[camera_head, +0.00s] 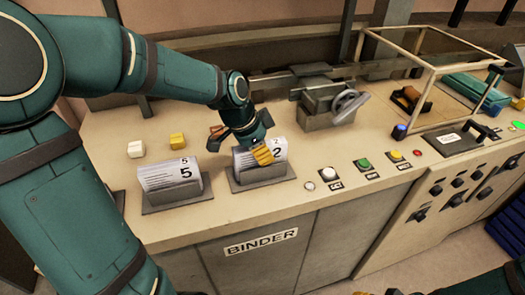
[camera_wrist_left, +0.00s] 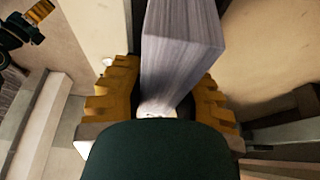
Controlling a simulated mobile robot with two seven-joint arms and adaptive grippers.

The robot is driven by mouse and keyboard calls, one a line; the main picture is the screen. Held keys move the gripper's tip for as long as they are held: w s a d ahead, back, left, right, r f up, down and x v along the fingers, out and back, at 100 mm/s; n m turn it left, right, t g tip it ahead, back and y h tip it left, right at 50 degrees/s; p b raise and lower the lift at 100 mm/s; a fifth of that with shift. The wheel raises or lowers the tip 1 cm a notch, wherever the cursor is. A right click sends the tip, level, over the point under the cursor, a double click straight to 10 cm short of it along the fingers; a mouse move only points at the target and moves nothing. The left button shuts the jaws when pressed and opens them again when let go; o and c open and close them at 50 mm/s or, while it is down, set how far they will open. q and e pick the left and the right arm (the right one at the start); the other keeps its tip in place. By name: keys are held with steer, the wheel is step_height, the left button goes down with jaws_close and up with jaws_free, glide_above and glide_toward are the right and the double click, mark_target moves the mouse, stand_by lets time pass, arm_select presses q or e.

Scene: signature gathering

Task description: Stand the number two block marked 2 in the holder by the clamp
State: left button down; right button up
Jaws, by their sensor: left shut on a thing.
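The block marked 2 (camera_head: 245,161) is white with printed lines and stands upright at the grey holder (camera_head: 264,184) by the clamp (camera_head: 329,108). Its lower edge is behind the holder's front lip; whether it rests on the bottom is hidden. My left gripper (camera_head: 262,154) is shut on the block from above, with a yellow finger across its front face. In the left wrist view the block (camera_wrist_left: 183,45) shows as a pale slab of pages between the two yellow finger pads.
A block marked 5 (camera_head: 172,176) stands in another holder (camera_head: 173,202) to the left. Buttons, including a green one (camera_head: 364,163), line the front right. A framed box (camera_head: 440,75) stands at the right.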

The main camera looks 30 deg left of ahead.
arm_select(q)
steer(key=shift+f, duration=0.15)
steer(key=c, duration=0.9)
jaws_free()
steer(key=shift+o, duration=0.2)
steer(key=shift+r, duration=0.4)
steer(key=p+v, duration=0.2)
steer(key=v, duration=0.9)
steer(key=shift+s+a+r, duration=0.1)
steer(key=shift+s+r, duration=0.1)
steer(key=shift+r, duration=0.05)
